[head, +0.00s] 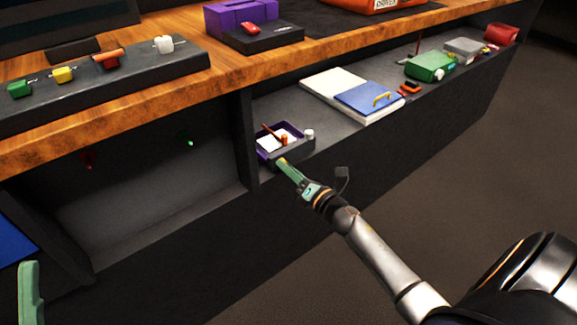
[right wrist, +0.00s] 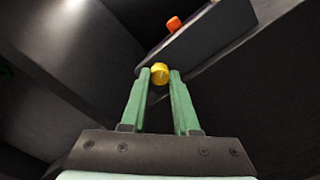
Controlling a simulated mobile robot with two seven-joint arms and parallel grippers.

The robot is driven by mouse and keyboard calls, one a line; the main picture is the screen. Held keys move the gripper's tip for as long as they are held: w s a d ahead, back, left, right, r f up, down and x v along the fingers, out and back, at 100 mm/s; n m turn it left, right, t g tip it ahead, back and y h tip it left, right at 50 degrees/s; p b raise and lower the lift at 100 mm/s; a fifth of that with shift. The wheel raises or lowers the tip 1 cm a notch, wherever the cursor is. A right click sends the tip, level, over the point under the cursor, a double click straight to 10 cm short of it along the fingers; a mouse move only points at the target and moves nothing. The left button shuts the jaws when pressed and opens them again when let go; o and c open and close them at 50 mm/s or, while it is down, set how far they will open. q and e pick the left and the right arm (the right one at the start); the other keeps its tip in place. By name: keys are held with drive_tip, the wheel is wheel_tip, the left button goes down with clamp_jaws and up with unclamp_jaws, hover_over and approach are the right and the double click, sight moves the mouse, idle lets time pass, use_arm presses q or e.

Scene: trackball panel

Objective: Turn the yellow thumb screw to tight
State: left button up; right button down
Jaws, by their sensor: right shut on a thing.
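The yellow thumb screw (right wrist: 160,73) shows in the right wrist view as a small round knob at the lower edge of a dark panel (right wrist: 205,42). My right gripper (right wrist: 160,76) has its two green fingers on either side of it, shut on it. In the head view my right gripper (head: 282,161) reaches to the front of a small dark box (head: 292,151) on the lower shelf; its fingers largely hide the screw there. How tight the screw is cannot be told. One green finger of my left gripper (head: 28,293) shows at the lower left, its opening unclear.
Books (head: 352,94) and a green box (head: 430,66) lie farther right. The wooden bench top (head: 225,75) overhangs the shelf.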

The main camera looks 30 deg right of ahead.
use_arm(q)
wheel_tip(320, 180, up, 6)
drive_tip(key=m+p, duration=0.1)
drive_tip(key=p, duration=0.5)
drive_tip(key=w+a+f+n+g+y+p, duration=0.1)
drive_tip(key=w+f+n+g+y, duration=0.1)
drive_tip(key=f, duration=0.6)
drive_tip(key=w+a+f+n+g+y+p, duration=0.1)
drive_tip(key=w+f+n+g+y+p, duration=0.1)
drive_tip(key=w+f+n+y, duration=0.3)
wheel_tip(320, 180, down, 4)
drive_tip(key=y, duration=0.3)
drive_tip(key=shift+a+f+n, duration=0.15)
drive_tip(key=shift+f+n, duration=0.05)
drive_tip(key=shift+n, duration=0.2)
use_arm(e)
drive_tip(key=m, duration=3.3)
drive_tip(key=shift+m, duration=0.4)
use_arm(q)
drive_tip(key=shift+w+r, duration=0.1)
drive_tip(key=shift+r, duration=0.1)
use_arm(e)
drive_tip(key=c, duration=0.7)
unclamp_jaws()
